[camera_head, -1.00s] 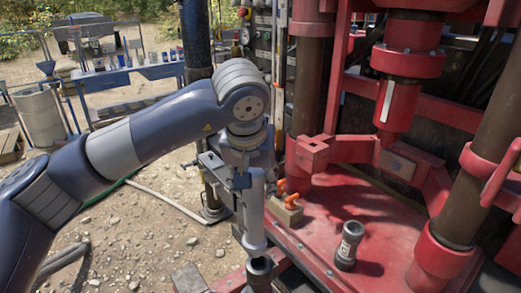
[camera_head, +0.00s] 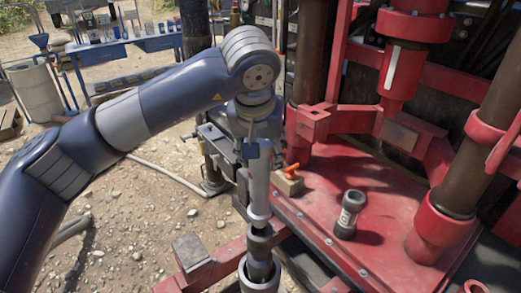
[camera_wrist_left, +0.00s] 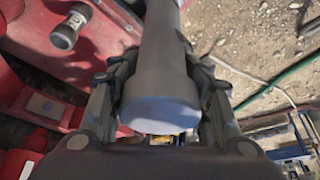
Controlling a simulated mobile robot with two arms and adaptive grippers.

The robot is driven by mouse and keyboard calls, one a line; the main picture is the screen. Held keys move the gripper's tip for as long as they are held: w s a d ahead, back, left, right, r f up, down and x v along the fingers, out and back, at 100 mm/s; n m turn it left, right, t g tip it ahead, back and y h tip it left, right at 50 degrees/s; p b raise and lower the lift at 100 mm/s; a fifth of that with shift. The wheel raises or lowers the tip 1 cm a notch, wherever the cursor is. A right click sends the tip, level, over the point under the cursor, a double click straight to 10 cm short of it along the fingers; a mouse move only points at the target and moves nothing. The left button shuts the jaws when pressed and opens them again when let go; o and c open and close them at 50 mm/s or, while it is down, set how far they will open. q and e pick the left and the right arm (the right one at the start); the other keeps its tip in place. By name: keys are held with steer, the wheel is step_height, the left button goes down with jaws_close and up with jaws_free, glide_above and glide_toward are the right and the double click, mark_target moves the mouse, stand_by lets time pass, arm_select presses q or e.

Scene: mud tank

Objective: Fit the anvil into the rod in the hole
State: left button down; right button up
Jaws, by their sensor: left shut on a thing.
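My left gripper (camera_head: 247,183) is shut on the anvil (camera_head: 258,190), a grey metal cylinder held upright beside the red platform. In the left wrist view the two fingers (camera_wrist_left: 160,88) close around the anvil (camera_wrist_left: 160,112), whose round end face looks pale blue. Below it a dark rod (camera_head: 262,268) with a wider collar at its top stands in a round grey hole rim (camera_head: 245,282). The anvil's narrow lower end is at the collar's top. I cannot tell whether it has entered the rod. My right gripper is out of view.
A grey and black cylinder (camera_head: 348,213) stands on the red rig platform (camera_head: 315,225). A small block with an orange handle (camera_head: 290,180) is at the platform's left edge. Red columns rise behind. Gravel ground lies left, with a blue table (camera_head: 130,48) and a barrel (camera_head: 36,92).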

arm_select(q)
steer(key=shift+f+b, duration=0.7)
steer(key=shift+f, duration=0.65)
steer(key=shift+f+b, duration=1.2)
steer(key=shift+f, duration=0.35)
steer(key=c, duration=0.8)
jaws_free()
steer(key=shift+o, duration=0.2)
steer(key=shift+f, duration=0.15)
steer(key=v, duration=1.2)
steer(key=shift+a, duration=0.1)
